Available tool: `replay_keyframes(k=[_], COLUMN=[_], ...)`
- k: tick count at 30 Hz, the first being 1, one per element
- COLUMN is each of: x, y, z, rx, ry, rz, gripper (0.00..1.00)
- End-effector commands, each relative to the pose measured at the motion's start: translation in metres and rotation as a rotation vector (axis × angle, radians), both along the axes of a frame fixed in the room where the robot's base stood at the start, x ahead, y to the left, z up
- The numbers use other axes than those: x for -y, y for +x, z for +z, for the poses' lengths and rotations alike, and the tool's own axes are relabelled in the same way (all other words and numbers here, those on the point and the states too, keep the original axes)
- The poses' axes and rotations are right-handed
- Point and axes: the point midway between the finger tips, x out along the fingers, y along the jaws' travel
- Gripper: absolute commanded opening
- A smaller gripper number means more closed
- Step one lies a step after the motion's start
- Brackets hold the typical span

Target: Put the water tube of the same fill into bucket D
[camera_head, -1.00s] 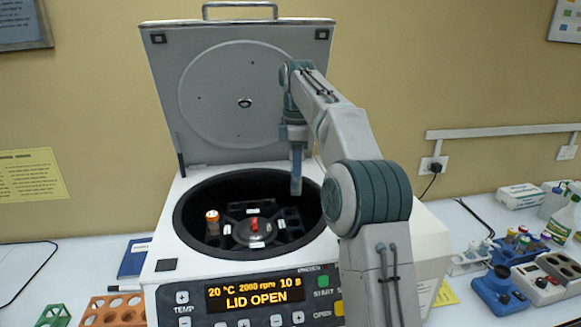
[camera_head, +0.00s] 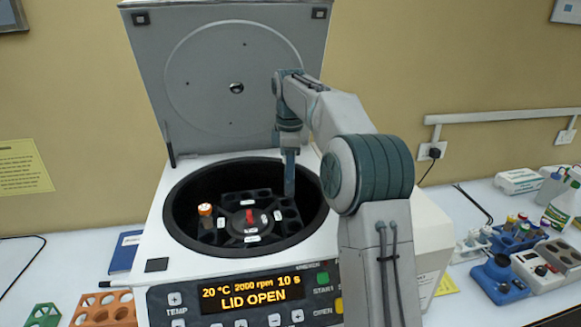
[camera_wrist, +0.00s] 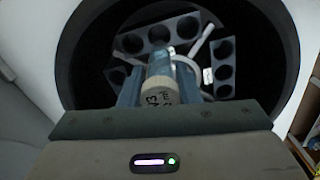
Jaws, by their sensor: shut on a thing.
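My gripper (camera_head: 289,188) points down into the right side of the open centrifuge bowl. In the wrist view it is shut on a tube (camera_wrist: 160,85) with a pale, marked cap end facing the camera and a clear body. The held tube is hidden in the head view. The rotor (camera_head: 248,220) carries buckets with round holes and small white labels, too small to read, so I cannot tell which is bucket D. An orange-capped tube (camera_head: 205,210) stands in the left bucket. The other visible holes look empty.
The centrifuge lid (camera_head: 235,80) stands open behind the bowl, and the panel (camera_head: 250,293) reads LID OPEN. The bowl rim surrounds my gripper. Orange (camera_head: 103,309) and green (camera_head: 44,316) racks are at front left. A blue rack with several tubes (camera_head: 515,232) is at right.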

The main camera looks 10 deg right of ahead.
Motion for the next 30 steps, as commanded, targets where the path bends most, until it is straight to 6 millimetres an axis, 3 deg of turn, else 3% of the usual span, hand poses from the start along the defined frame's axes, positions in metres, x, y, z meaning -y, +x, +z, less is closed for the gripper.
replay_keyframes(k=[8, 30], x=[0.000, 0.000], y=[0.000, 0.000], z=[-0.016, -0.090], rx=[0.001, -0.001], ry=[0.000, 0.000], rz=[0.000, 0.000], gripper=[0.08, 0.08])
